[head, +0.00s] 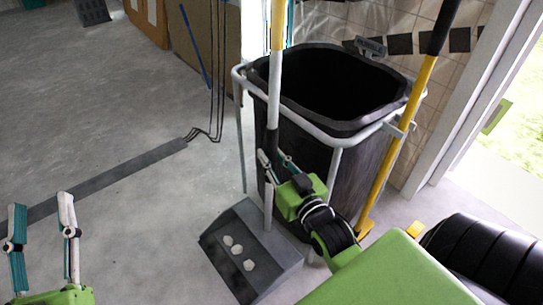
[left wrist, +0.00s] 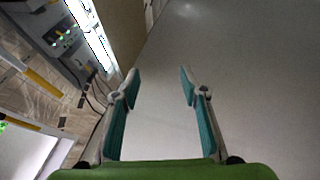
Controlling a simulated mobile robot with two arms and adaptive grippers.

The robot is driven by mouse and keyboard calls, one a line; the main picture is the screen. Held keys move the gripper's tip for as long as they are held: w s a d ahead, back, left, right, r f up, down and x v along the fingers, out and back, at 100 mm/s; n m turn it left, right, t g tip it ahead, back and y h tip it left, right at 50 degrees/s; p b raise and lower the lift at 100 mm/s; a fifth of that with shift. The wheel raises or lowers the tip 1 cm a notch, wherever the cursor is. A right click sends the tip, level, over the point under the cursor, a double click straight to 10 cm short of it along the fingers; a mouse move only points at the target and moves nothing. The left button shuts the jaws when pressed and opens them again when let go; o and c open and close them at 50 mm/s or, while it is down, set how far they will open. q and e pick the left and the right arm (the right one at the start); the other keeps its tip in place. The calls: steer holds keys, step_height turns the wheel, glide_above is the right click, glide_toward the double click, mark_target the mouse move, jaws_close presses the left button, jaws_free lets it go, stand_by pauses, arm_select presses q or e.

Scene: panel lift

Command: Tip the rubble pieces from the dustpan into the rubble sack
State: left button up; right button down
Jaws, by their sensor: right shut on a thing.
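The grey dustpan (head: 268,254) is at the lower middle of the head view, with three pale rubble pieces (head: 236,251) on its pan. I cannot tell whether it touches the floor. Its long upright handle (head: 274,90) passes in front of the sack. My right gripper (head: 273,160) is shut on the lower part of this handle. The black rubble sack (head: 285,85) hangs open in a white tube frame (head: 242,84), behind the dustpan; its bottom is partly hidden. My left gripper (head: 42,203) is open and empty at the lower left; it also shows in the left wrist view (left wrist: 160,75).
A yellow pole (head: 402,125) with a black top leans by the frame's right side. A dark strip (head: 110,177) and cables (head: 208,130) lie on the floor at left. A doorway stands at right. The grey floor at left is mostly clear.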

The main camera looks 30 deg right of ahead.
mark_target(273, 145)
steer(key=shift+r+p, duration=0.35)
steer(key=shift+r, duration=0.15)
steer(key=shift+r+p, duration=0.3)
steer(key=shift+p, duration=0.05)
steer(key=shift+r+p, duration=0.3)
steer(key=shift+p, duration=0.15)
arm_select(q)
steer(key=shift+a+f+g+y, duration=1.25)
steer(key=shift+f+g, duration=2.65)
steer(key=shift+f, duration=3.6)
arm_select(e)
steer(key=shift+r+p, duration=0.3)
steer(key=shift+p, duration=0.05)
steer(key=shift+r+p, duration=0.3)
steer(key=shift+p, duration=0.05)
steer(key=shift+r+p, duration=0.3)
steer(key=shift+p, duration=0.1)
steer(key=shift+r+p, duration=0.25)
steer(key=shift+p, duration=0.1)
arm_select(q)
steer(key=s+a+f+g+y, duration=0.2)
steer(key=s+a+f+g, duration=0.2)
steer(key=s+f+g, duration=0.3)
steer(key=shift+s+f+n+g+y+p, duration=0.35)
steer(key=shift+s+f+n+g, duration=0.05)
steer(key=shift+s+f, duration=1.7)
arm_select(e)
steer(key=shift+r, duration=0.3)
